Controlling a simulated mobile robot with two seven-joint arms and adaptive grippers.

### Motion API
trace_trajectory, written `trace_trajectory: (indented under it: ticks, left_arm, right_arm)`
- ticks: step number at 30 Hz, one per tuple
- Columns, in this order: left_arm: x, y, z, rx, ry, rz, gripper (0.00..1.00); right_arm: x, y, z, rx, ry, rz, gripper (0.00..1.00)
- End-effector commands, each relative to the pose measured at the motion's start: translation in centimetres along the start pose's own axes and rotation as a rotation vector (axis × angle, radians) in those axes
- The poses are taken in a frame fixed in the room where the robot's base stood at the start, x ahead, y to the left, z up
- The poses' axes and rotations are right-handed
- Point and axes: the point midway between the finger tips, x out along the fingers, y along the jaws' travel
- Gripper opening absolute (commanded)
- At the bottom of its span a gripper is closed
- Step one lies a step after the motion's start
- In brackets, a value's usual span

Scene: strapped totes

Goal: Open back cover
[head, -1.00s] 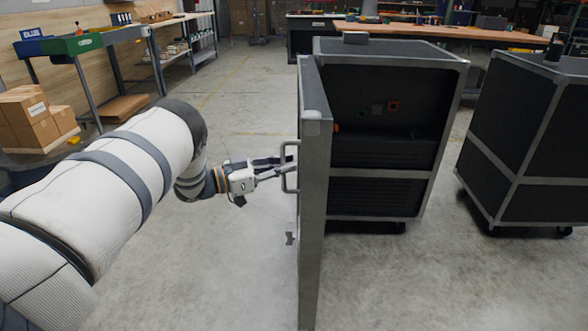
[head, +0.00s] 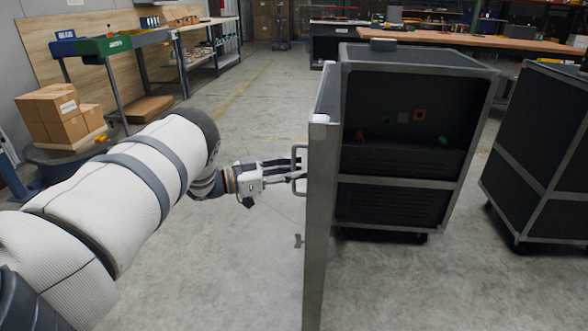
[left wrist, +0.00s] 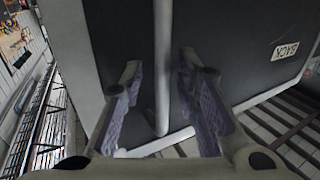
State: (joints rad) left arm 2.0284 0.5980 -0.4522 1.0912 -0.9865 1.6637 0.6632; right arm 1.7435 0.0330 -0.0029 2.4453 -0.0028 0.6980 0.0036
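The back cover (head: 320,200) is a dark panel with a grey metal frame. It stands swung out from the dark cabinet (head: 400,200), nearly edge-on in the head view, and the cabinet's inside shows. A grey bar handle (head: 299,155) sticks out of the cover's left side. My left gripper (head: 300,172) reaches it from the left. In the left wrist view, the handle bar (left wrist: 162,70) runs between the two open fingers (left wrist: 162,95), with gaps visible on both sides. The cover's dark face there bears a BACK label (left wrist: 286,50). My right gripper is out of view.
A second dark cabinet on casters (head: 545,150) stands to the right. Cardboard boxes (head: 60,115) and a workbench with bins (head: 100,45) are at the left. A long wooden-topped bench (head: 450,33) is at the back. The floor around the cover is mostly clear.

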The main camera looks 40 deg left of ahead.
Motion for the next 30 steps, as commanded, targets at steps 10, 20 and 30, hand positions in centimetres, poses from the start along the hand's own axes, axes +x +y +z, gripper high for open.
trace_trajectory:
  ticks: [10, 20, 30]
  left_arm:
    - [-1.1, -0.1, -0.2, 0.003, 0.005, -0.003, 0.30]
    - [-9.5, -0.1, -0.1, 0.001, 0.002, -0.004, 0.30]
    - [-12.0, 0.0, -0.1, 0.002, 0.003, -0.001, 0.30]
  right_arm:
    - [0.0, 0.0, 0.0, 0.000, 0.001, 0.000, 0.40]
    - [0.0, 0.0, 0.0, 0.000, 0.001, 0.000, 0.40]
    - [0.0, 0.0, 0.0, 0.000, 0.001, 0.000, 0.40]
